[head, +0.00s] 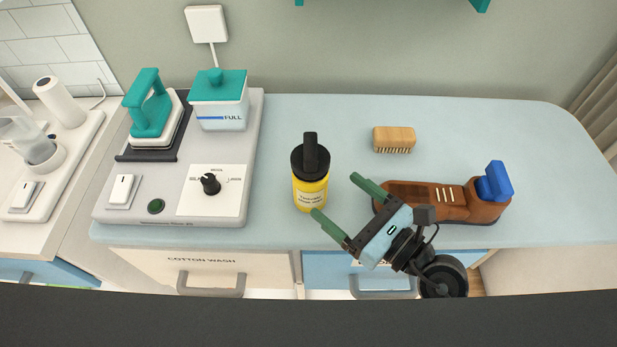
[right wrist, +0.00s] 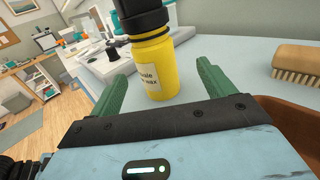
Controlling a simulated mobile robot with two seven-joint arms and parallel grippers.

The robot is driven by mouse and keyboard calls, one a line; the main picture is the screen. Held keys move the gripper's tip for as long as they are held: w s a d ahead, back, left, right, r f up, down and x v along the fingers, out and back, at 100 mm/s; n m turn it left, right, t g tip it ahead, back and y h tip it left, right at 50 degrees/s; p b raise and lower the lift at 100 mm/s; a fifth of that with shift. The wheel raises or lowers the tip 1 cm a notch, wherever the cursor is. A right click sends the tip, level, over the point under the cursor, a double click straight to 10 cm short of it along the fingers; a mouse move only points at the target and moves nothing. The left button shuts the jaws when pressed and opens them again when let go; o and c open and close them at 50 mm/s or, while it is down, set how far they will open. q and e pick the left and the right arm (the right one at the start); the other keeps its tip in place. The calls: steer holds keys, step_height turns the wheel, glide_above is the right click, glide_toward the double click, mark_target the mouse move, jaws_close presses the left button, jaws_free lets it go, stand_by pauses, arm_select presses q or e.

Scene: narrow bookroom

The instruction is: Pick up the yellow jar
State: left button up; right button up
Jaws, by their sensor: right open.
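In the right wrist view the jar appears ahead of and between the two fingers (right wrist: 158,88). I see nothing between the fingers in the head view. My left gripper is not in view.
A brown shoe (head: 435,200) with a blue piece in it lies right of the jar, close to my right gripper. A wooden brush (head: 394,139) lies behind. A grey ironing station (head: 238,150) stands left. The counter's back right is clear.

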mark_target(311, 178)
steer(key=shift+x, duration=1.15)
steer(key=shift+w+a+r, duration=0.1)
steer(key=shift+w+a, duration=0.05)
steer(key=shift+a, duration=0.1)
steer(key=shift+s+a+p+x, duration=0.1)
steer(key=shift+p+x, duration=0.15)
steer(key=shift+x, duration=0.9)
steer(key=shift+s+a+p+x, duration=0.15)
steer(key=shift+p+x, duration=0.05)
steer(key=shift+x, duration=0.95)
steer(key=c, duration=1.3)
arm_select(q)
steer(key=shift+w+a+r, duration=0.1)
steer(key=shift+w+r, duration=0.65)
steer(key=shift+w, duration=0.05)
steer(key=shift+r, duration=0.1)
arm_select(e)
steer(key=shift+d, duration=0.1)
